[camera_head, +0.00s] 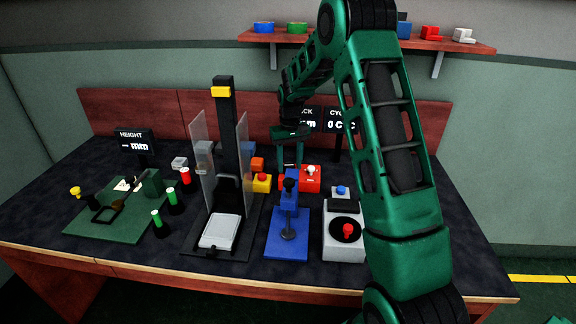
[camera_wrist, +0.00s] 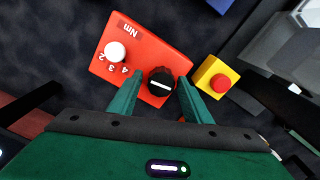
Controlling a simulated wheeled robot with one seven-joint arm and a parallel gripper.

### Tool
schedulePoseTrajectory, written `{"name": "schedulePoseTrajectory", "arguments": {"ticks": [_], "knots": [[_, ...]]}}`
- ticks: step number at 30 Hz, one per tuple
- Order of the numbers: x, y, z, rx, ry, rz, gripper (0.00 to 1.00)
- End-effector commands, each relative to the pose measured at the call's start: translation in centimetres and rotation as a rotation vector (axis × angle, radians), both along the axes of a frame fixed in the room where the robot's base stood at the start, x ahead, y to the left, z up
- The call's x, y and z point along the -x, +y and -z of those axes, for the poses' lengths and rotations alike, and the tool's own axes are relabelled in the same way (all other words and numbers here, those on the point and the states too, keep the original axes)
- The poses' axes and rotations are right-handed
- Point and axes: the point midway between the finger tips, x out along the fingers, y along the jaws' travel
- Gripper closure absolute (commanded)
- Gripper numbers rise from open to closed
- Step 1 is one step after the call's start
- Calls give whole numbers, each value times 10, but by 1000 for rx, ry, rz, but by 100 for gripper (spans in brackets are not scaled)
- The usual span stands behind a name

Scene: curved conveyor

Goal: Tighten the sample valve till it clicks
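A black round knob (camera_wrist: 161,86) with a white line across its top sits on a red box (camera_wrist: 112,62); it appears to be the sample valve. The box is marked Nm and carries a white knob (camera_wrist: 115,52) beside a 2, 3, 4 scale. My gripper (camera_wrist: 160,78) is open, with one finger on either side of the black knob. Narrow gaps seem to show between fingers and knob; contact is hard to tell. In the head view my gripper (camera_head: 290,163) hangs down at the left end of the red box (camera_head: 311,186), and the black knob cannot be made out.
A yellow box with a red button (camera_wrist: 217,81) is close to the right finger. In the head view, a blue press (camera_head: 287,225) and a height stand (camera_head: 221,232) with clear side panels are in front. A white unit (camera_head: 343,248) is at right. Displays stand behind.

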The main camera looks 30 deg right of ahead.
Motion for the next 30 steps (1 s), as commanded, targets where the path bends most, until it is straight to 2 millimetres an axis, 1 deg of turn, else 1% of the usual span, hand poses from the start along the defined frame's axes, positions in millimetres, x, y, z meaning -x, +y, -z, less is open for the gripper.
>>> {"name": "schedulePoseTrajectory", "arguments": {"ticks": [9,13,17,24,27,30], "knots": [[0,1,0,-1,1,-3,50],[0,1,-9,-1,0,-3,50],[-1,1,-28,-1,-2,-3,50],[-1,1,-74,-1,-1,-2,50],[-1,0,-88,-1,0,-2,50],[-1,0,-99,-1,0,-2,50]]}}
